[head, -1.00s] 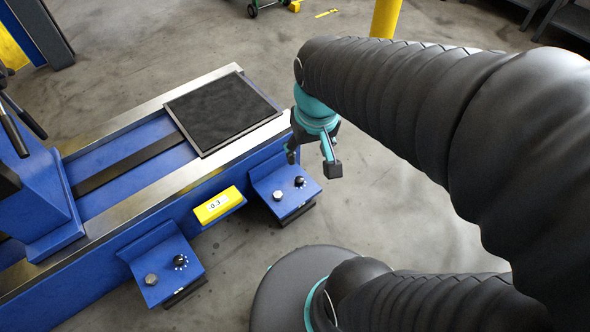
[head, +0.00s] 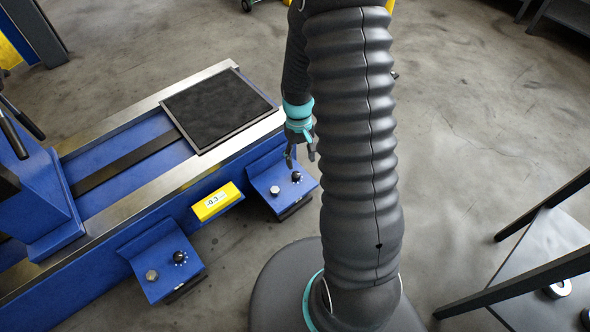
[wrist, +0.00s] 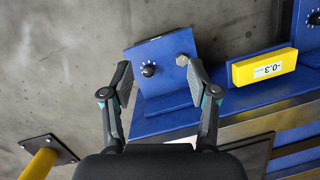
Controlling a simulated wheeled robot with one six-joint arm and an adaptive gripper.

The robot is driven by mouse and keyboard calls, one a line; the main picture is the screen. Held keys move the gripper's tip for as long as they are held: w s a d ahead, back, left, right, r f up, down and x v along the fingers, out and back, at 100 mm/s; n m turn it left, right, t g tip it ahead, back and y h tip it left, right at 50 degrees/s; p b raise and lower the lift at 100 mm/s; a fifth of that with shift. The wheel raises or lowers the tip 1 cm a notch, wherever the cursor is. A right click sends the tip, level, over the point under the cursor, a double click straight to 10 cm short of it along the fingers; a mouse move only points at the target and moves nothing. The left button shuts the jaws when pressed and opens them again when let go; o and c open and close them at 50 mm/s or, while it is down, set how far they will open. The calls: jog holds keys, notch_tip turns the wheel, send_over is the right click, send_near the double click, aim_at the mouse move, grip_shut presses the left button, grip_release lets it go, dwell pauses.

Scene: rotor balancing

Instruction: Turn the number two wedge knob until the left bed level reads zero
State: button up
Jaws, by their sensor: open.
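A blue machine bed (head: 110,240) has two blue wedge feet along its near side. The right foot (head: 268,182) carries a black knob (head: 296,176) with white dial marks and a hex bolt (head: 274,190). The left foot (head: 150,240) has a similar knob (head: 179,257). I cannot read which is number two. The yellow level (head: 217,201) between them reads -0.3, and it also shows in the wrist view (wrist: 264,66). My gripper (head: 302,160) is open over the right foot. In the wrist view my fingertips (wrist: 158,76) appear either side of the knob (wrist: 148,69); contact is not visible.
The hex bolt (wrist: 182,60) appears close to the right finger in the wrist view. A black plate (head: 220,108) lies on the bed. A dark-legged table (head: 550,250) with metal rings stands at the lower right. Open concrete floor lies between.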

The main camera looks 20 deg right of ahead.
jog(key=w+d+f+n, duration=0.2)
jog(key=w+f, duration=0.2)
jog(key=f, duration=0.6)
jog(key=n+t, duration=0.2)
send_over(296, 174)
notch_tip(296, 174, down, 14)
jog(key=shift+r, duration=0.2)
jog(key=shift+c, duration=0.3)
grip_shut()
